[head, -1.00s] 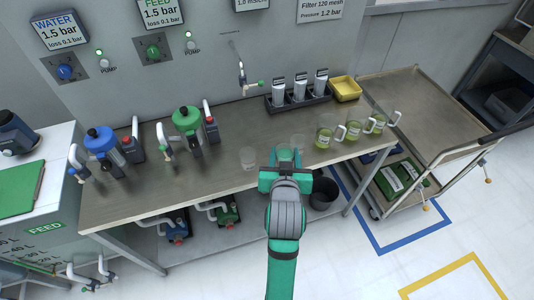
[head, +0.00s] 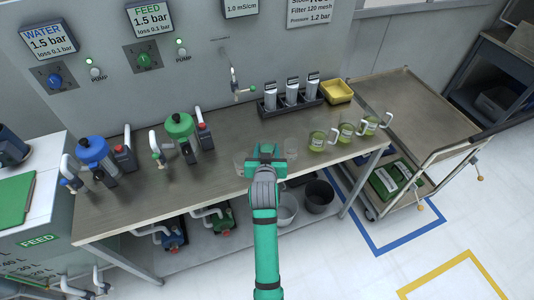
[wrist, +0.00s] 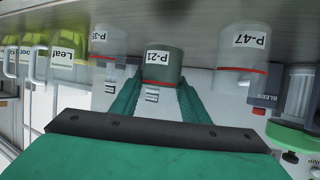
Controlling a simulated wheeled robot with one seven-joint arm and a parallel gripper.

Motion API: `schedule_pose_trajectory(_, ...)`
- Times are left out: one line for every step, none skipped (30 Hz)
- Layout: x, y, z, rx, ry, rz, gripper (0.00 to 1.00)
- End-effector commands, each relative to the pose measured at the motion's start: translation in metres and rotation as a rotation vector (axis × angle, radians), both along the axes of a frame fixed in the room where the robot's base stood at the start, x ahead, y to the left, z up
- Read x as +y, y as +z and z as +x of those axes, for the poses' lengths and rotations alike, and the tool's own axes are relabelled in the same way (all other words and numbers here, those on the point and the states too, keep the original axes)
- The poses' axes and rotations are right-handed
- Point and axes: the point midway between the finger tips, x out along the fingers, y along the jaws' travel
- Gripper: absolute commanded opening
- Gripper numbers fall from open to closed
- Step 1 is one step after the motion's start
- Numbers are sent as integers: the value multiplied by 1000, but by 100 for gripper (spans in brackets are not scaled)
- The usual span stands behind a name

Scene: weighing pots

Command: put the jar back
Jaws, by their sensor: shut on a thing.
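A pot labelled P-21 (wrist: 160,62) sits between the two green fingers of my gripper (wrist: 160,82) in the wrist view, where everything appears upside down. My gripper is shut on it. In the head view my gripper (head: 265,156) is at the bench's front edge and mostly hides this pot. I cannot tell whether its base touches the bench. A clear pot labelled P-47 (wrist: 243,60) stands on one side, also at the left in the head view (head: 240,160). Another clear pot (wrist: 107,45), its label partly hidden, stands on the other side.
Several green-filled jugs (head: 318,141) stand on the bench (head: 120,215) to the right. Behind are a black rack of tubes (head: 290,100) and a yellow tray (head: 337,91). Blue (head: 95,150) and green-topped (head: 180,125) units stand left. Buckets (head: 319,197) are below the bench.

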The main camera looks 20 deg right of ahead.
Motion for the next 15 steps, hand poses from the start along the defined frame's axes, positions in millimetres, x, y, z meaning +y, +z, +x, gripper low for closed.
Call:
schedule_pose_trajectory(0, -9, -1, 4, -1, 1, 12)
schedule_pose_trajectory(0, -13, -1, 3, -1, 1, 12)
schedule_pose_trajectory(0, -18, -1, 3, -1, 1, 12)
schedule_pose_trajectory(0, -20, -1, 2, 0, 2, 12)
schedule_pose_trajectory(0, -22, -1, 2, 0, 2, 12)
schedule_pose_trajectory(0, -23, -1, 1, 0, 1, 12)
schedule_pose_trajectory(0, -23, -1, 1, 0, 1, 12)
schedule_pose_trajectory(0, -22, -1, 0, 0, 1, 12)
schedule_pose_trajectory(0, -22, -1, 0, 0, 1, 12)
schedule_pose_trajectory(0, -22, -1, 0, 0, 1, 12)
schedule_pose_trajectory(0, -22, -1, 0, 0, 1, 12)
schedule_pose_trajectory(0, -22, -1, 1, 0, 1, 12)
schedule_pose_trajectory(0, -23, -1, 1, 0, 1, 12)
schedule_pose_trajectory(0, -23, -1, 1, 0, 1, 12)
schedule_pose_trajectory(0, -24, -1, 1, 0, 1, 12)
